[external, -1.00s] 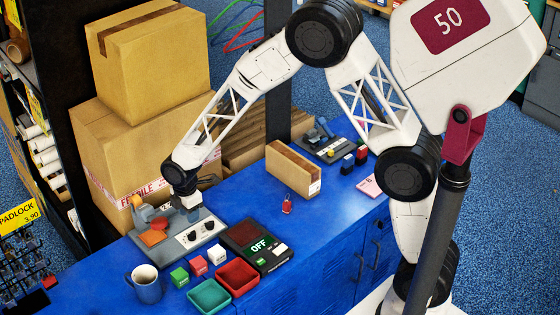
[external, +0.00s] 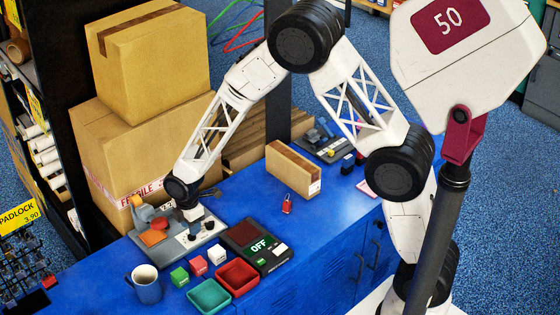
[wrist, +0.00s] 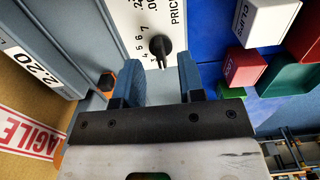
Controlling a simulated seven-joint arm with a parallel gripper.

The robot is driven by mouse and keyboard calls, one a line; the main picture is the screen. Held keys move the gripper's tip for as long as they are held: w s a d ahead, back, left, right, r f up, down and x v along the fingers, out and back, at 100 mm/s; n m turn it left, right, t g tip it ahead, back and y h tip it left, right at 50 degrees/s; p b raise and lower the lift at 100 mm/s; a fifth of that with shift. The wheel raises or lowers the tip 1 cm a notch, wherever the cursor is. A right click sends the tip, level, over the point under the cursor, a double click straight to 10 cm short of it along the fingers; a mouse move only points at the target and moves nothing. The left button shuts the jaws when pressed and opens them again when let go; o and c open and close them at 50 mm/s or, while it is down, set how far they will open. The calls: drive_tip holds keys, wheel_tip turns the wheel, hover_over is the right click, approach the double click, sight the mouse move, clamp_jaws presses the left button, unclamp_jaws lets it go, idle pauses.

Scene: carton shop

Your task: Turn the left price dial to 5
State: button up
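The left price dial (wrist: 160,45) is a black knob on a white plate with printed numbers, 4 to 7 legible beside it. My gripper (wrist: 156,72) is open, its two blue-grey fingers apart; the knob shows just past the gap between their tips. I cannot tell whether a finger touches it. The knob's pointed part faces roughly down in the wrist view; its exact setting is unclear. In the external view my gripper (external: 190,214) is low over the grey dial unit (external: 205,238) and partly hides the dials.
A white CLIPS box (wrist: 262,22) and a red box (wrist: 245,67) stand to the right in the wrist view. Large cartons (external: 150,140) stand behind.

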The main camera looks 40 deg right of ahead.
drive_tip(key=shift+f, duration=1.3)
clamp_jaws()
